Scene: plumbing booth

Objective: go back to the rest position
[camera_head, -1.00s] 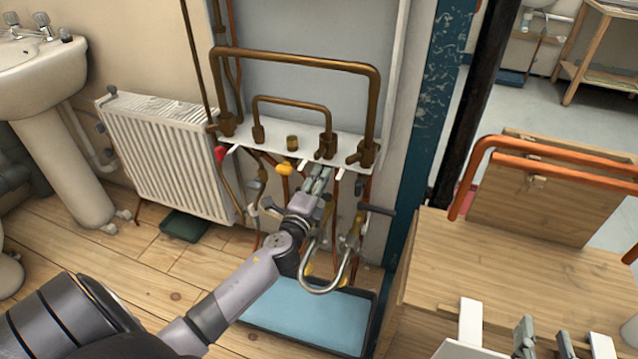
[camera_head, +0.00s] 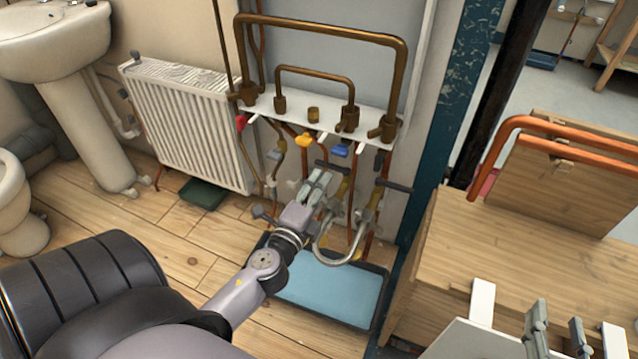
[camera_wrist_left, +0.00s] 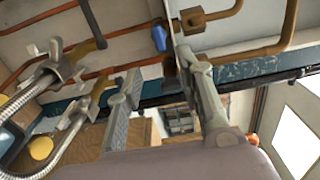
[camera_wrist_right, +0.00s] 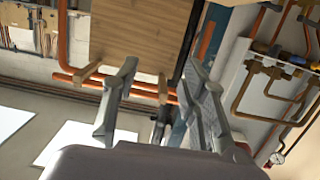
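My left gripper (camera_head: 322,180) is in front of the lower pipework, below the white shelf (camera_head: 370,119) of the pipe rig. It looks empty, and its two grey fingers are apart in the left wrist view (camera_wrist_left: 158,66). A blue valve handle (camera_head: 340,150) is just above it, and a yellow handle (camera_head: 304,140) is up and left of it. A braided hose (camera_head: 328,258) hangs close to its wrist; I cannot tell whether they touch. My right gripper (camera_head: 557,332) is over the bench side at lower right. It looks open and empty in the right wrist view (camera_wrist_right: 162,58).
A wooden workbench (camera_head: 530,255) with orange copper pipes (camera_head: 580,135) stands at right. A blue tray (camera_head: 330,288) lies on the floor under the rig. A radiator (camera_head: 190,122) and a sink (camera_head: 50,40) are at left. Wooden floor at left is partly clear.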

